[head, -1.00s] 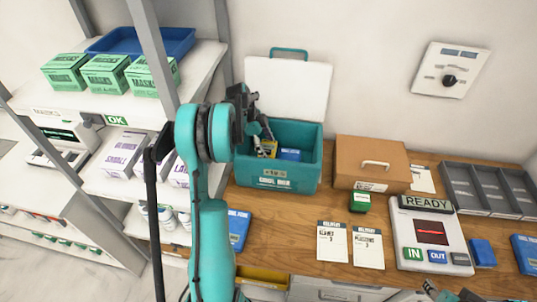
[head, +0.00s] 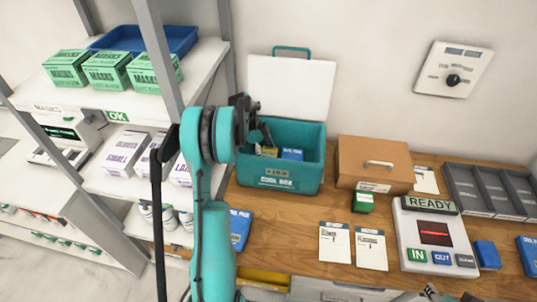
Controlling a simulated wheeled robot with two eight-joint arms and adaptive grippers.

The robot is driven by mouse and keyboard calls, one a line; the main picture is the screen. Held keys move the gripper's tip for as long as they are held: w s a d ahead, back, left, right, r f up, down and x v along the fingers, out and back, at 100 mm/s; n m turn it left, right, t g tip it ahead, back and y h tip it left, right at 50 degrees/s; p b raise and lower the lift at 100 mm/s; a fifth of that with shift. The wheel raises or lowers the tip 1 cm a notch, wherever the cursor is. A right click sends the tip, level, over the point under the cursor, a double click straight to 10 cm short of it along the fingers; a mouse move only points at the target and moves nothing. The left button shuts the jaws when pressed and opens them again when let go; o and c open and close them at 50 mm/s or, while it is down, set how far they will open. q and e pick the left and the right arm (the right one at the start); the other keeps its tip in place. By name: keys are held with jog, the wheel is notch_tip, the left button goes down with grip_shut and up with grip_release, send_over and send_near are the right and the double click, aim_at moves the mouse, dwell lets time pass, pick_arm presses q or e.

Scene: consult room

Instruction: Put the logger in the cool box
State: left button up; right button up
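The teal cool box (head: 270,181) stands open on the wooden counter, its white lid (head: 289,86) raised against the wall. My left gripper (head: 266,141) points down into the box; its fingers are dark and small, so I cannot tell whether they are open or shut. A small yellow item (head: 269,152), possibly the logger, shows inside the box just below the fingers. A blue pack (head: 291,154) lies to its right in the box. My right gripper (head: 450,295) shows only in part at the bottom edge, its fingers cut off.
A brown case (head: 374,164) stands right of the cool box, with a small green box (head: 362,202) before it. A panel marked READY (head: 434,240), grey trays (head: 489,190), two cards (head: 335,242) and a blue pack (head: 239,230) lie on the counter. A shelf rack (head: 150,70) stands at left.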

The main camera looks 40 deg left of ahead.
pick_arm(q)
jog(key=shift+o, duration=0.9)
jog(key=shift+d, duration=0.2)
